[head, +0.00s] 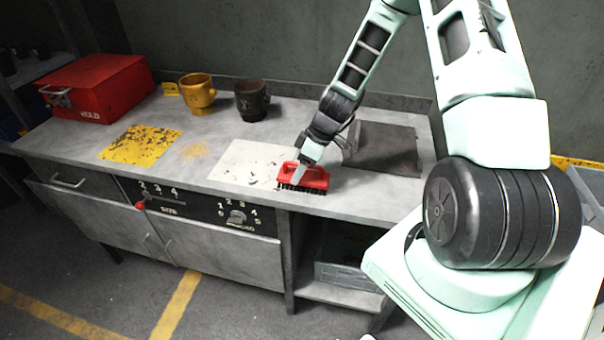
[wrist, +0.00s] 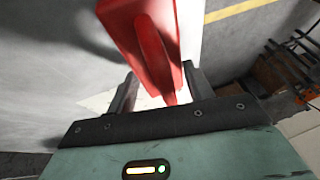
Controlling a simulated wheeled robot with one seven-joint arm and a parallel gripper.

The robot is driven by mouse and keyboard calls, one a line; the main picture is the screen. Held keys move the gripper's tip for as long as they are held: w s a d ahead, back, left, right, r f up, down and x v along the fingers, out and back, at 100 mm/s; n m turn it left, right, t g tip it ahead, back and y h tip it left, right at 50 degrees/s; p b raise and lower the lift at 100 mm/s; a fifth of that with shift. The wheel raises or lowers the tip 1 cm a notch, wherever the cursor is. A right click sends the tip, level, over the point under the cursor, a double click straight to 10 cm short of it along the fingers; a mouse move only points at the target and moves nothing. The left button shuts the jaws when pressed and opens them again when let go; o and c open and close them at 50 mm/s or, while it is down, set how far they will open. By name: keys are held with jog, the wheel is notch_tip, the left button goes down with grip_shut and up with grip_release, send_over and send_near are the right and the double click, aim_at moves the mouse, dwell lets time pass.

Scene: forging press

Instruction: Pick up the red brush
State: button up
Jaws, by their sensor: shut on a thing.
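The red brush (head: 305,177) has a red body with a handle and dark bristles below. In the head view it is at the front edge of the bench, at the right end of a white patch (head: 246,161). My gripper (head: 302,167) is shut on the brush from above. In the wrist view the red brush (wrist: 150,38) lies between the two fingers (wrist: 156,88). I cannot tell whether the bristles touch the bench top.
A red box (head: 98,88) marked HOLD, a yellow mug (head: 197,94) and a dark mug (head: 251,101) stand at the back. A yellow patch (head: 141,144) lies at left, a dark plate (head: 385,148) right of the brush. Knobs are on the bench front.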

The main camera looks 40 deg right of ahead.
notch_tip(320, 180, up, 10)
jog(key=shift+b, duration=0.75)
jog(key=o, duration=0.5)
jog(key=shift+c, duration=1.3)
jog(key=shift+w, duration=0.1)
